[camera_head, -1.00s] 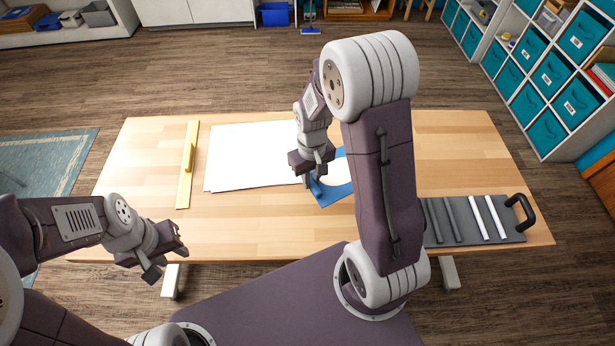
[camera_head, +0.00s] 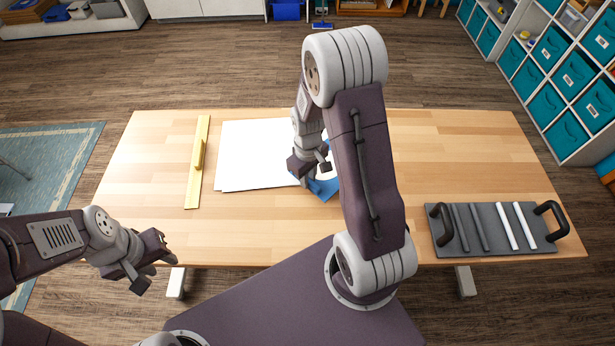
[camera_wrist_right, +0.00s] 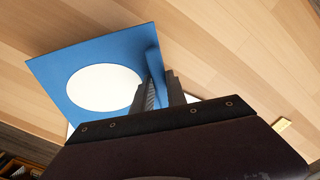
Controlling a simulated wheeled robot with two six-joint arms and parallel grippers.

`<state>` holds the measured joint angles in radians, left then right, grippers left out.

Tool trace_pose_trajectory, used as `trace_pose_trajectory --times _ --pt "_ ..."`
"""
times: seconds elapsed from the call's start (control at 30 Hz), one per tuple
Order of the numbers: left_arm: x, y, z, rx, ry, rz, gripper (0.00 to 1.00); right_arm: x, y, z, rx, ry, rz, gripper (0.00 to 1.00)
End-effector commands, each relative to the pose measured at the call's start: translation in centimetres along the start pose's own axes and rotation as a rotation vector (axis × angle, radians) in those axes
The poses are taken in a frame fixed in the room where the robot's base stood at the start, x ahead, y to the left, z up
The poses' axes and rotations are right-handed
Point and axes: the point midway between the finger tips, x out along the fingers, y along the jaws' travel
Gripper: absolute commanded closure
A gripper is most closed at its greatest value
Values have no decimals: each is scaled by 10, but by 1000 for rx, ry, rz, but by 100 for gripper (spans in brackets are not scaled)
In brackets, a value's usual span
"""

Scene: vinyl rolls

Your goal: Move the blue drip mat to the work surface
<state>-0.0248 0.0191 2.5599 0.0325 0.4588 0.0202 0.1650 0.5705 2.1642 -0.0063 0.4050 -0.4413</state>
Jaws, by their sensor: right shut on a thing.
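The blue drip mat (camera_head: 326,190) is mostly hidden behind my right arm in the head view, beside the right edge of the white sheets. In the right wrist view the mat (camera_wrist_right: 95,52) is a blue square with a white round area and a raised blue strip along one side. My right gripper (camera_head: 312,172) is shut on that strip, its fingers on both sides in the wrist view (camera_wrist_right: 160,92). I cannot tell whether the mat touches the table. My left gripper (camera_head: 152,264) is open and empty at the table's front left edge.
The wooden work surface (camera_head: 240,225) is bare in front of the sheets and at the back right. White sheets (camera_head: 250,155) lie left of the mat, and a yellow straightedge (camera_head: 198,165) further left. A grey tray (camera_head: 495,245) with handles and rods sits at the front right.

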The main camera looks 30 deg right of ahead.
Motion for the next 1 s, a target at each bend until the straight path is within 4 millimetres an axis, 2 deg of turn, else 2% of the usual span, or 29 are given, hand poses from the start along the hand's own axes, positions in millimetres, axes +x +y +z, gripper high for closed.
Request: trace_pose_trajectory --times 1.0 --pt "8 0 1 0 0 0 64 14 0 0 0 -1 0 100"
